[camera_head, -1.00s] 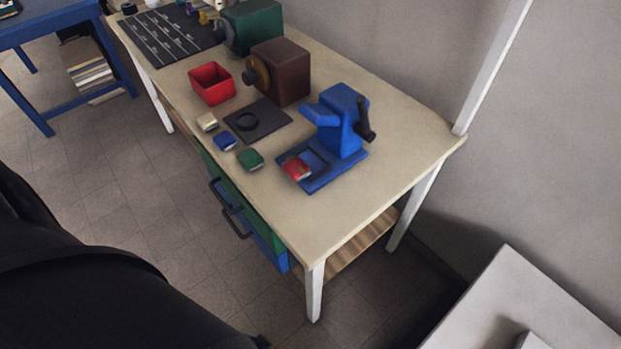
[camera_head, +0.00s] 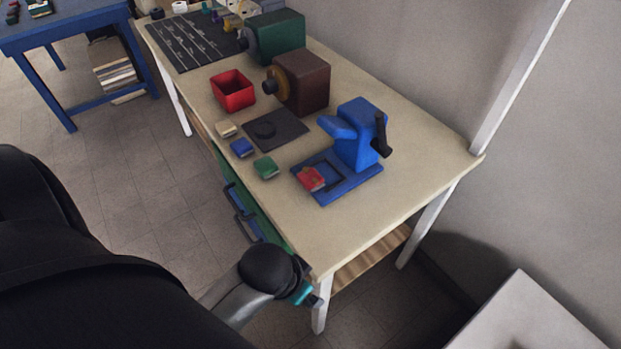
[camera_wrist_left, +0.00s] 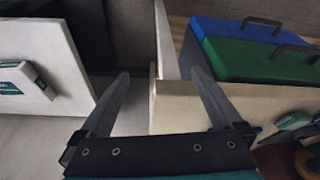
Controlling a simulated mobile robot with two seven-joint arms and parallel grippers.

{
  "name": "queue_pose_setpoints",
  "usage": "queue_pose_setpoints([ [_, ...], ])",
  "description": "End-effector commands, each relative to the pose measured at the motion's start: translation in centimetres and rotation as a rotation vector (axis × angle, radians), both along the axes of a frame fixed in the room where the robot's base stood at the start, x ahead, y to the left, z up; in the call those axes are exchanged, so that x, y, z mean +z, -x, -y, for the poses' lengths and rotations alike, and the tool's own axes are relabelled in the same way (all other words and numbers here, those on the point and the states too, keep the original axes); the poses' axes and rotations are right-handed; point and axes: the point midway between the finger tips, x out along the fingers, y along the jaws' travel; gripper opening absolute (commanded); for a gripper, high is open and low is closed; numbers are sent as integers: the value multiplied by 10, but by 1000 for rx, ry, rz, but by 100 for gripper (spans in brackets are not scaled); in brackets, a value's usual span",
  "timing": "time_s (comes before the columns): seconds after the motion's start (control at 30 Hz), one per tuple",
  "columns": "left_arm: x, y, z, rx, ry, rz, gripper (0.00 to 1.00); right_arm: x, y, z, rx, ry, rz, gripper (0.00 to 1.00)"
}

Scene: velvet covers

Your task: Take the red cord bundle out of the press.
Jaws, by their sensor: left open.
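The red cord bundle (camera_head: 311,179) lies on the low front base of the blue press (camera_head: 358,140), at its front left. The press head and its black handle stand behind and above it. My left gripper (camera_head: 313,299) is low by the table's near corner, well apart from the bundle and the press. In the left wrist view my left gripper (camera_wrist_left: 160,73) shows two spread dark fingers with nothing between them. My right gripper is not in view.
The table (camera_head: 260,213) also carries a green bundle (camera_head: 266,167), a blue bundle (camera_head: 241,148), a cream bundle (camera_head: 226,129), a dark mat (camera_head: 290,124), a red bin (camera_head: 233,97) and a brown machine (camera_head: 312,84). Drawers with handles (camera_wrist_left: 275,38) sit below. The near tabletop is clear.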

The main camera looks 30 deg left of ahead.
Motion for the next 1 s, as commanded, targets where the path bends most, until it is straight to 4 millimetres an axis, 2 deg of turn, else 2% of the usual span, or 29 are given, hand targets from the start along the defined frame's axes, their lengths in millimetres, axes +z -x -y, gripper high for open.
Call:
queue_pose_setpoints([
  [0.03,20,-7,0,-23,4,26,100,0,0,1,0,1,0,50],
  [0.1,45,-18,0,-81,16,62,100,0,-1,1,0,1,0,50],
  [0.3,69,-50,0,-236,44,104,100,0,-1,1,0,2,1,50],
  [0.47,80,-79,-16,-330,50,108,100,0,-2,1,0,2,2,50],
  [0.67,103,-116,-59,-360,44,90,100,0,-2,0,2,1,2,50],
  [0.8,131,-139,-97,-321,38,82,100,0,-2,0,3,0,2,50],
  [1.0,166,-158,-138,-244,42,85,100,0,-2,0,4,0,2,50],
])
